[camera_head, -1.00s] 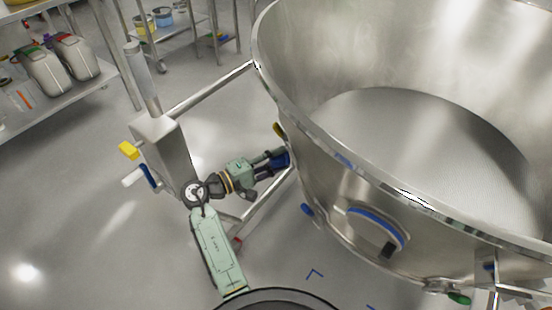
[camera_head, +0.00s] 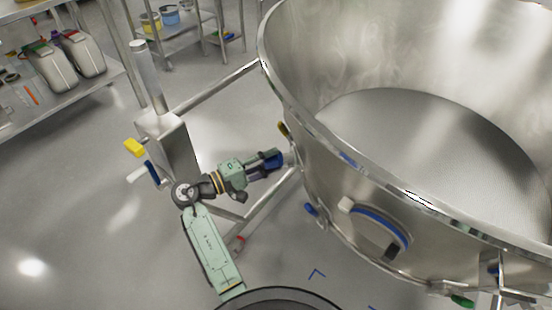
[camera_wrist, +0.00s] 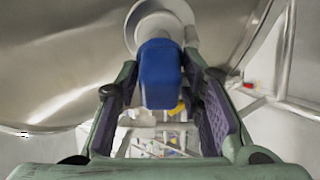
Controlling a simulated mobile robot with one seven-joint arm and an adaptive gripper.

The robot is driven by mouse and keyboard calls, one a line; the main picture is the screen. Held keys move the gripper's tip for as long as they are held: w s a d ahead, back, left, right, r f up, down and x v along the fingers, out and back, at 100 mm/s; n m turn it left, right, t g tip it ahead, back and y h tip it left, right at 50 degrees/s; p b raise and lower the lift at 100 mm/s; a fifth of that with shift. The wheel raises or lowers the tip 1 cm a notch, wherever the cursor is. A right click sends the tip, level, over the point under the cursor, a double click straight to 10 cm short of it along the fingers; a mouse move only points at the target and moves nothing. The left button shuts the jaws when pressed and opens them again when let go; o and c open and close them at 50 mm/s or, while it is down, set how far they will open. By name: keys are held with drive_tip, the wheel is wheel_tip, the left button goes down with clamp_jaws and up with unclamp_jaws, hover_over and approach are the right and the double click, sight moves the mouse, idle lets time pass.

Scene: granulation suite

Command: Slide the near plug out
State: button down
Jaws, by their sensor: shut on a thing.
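The near plug has a blue grip (camera_head: 273,161), held at the left side of the large steel bowl (camera_head: 345,168). My gripper (camera_head: 262,165) is shut on this blue grip. In the wrist view the blue grip (camera_wrist: 160,74) stands between my two fingers (camera_wrist: 160,92). Behind it a round pale metal collar (camera_wrist: 188,36) shows against the steel wall. In the head view a short pale metal part (camera_head: 290,158) shows between the blue grip and the bowl. I cannot tell how much of the plug is still inside the wall.
Frame rails run to the bowl. A blue-rimmed hatch (camera_head: 382,222) is on the bowl's front. A shelf (camera_head: 60,108) with containers stands at left; floor between is clear.

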drive_tip(key=c, duration=1.3)
unclamp_jaws()
drive_tip(key=shift+a, duration=0.15)
drive_tip(key=v, duration=1.2)
